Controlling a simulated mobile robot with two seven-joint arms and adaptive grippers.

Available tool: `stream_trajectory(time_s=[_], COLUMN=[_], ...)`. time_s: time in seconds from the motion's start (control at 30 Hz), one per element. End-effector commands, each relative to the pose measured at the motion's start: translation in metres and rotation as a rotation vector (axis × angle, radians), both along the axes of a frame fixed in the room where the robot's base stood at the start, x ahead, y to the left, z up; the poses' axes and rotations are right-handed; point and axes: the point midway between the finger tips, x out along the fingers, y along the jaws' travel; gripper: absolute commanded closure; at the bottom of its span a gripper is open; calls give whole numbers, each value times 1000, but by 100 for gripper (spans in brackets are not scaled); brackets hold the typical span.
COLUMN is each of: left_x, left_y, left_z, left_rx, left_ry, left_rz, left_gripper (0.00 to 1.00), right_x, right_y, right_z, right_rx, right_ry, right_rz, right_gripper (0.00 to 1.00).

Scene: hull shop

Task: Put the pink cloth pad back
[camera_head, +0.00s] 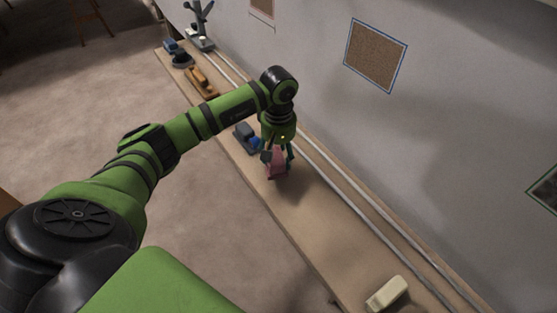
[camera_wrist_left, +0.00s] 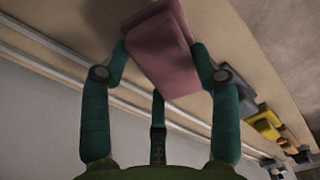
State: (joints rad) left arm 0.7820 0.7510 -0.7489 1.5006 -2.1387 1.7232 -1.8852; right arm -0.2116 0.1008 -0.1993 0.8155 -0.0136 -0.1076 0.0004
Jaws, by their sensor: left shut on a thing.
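The pink cloth pad (camera_head: 277,163) is in my left gripper (camera_head: 276,153), over the long wooden bench. In the left wrist view the pink pad (camera_wrist_left: 163,50) is a thick block gripped between the two green side fingers of my left gripper (camera_wrist_left: 160,60), with a third finger below it. The gripper points down and is shut on the pad. Whether the pad touches the bench top cannot be told for sure. My right gripper is not in view.
The narrow bench (camera_head: 312,226) runs along the grey wall, with pale pipes (camera_head: 345,200) at its back. A blue-grey tool (camera_head: 246,137) stands just left of the gripper. A wooden plane (camera_head: 201,82) is farther back, a cream block (camera_head: 387,294) nearer. The bench between is clear.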

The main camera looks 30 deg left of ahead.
Motion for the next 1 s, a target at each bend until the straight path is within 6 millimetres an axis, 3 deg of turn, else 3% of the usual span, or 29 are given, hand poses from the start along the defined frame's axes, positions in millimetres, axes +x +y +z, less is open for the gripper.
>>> stream_trajectory(time_s=[0.2,0.47,0.5,0.57,1.0], left_x=[-1,-1,-1,-1,0], left_y=[-1,-1,-1,-1,-1], left_z=[-31,-33,-34,-32,-28], left_rx=[-1,0,1,0,0], left_ry=[4,3,2,3,1], left_rz=[0,-1,-1,0,0], left_gripper=[67,67,34,15,15], right_x=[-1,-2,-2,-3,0], right_y=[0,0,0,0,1], right_z=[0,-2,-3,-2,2], right_rx=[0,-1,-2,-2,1], right_ry=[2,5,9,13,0], right_rz=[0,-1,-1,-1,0], right_gripper=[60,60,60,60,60])
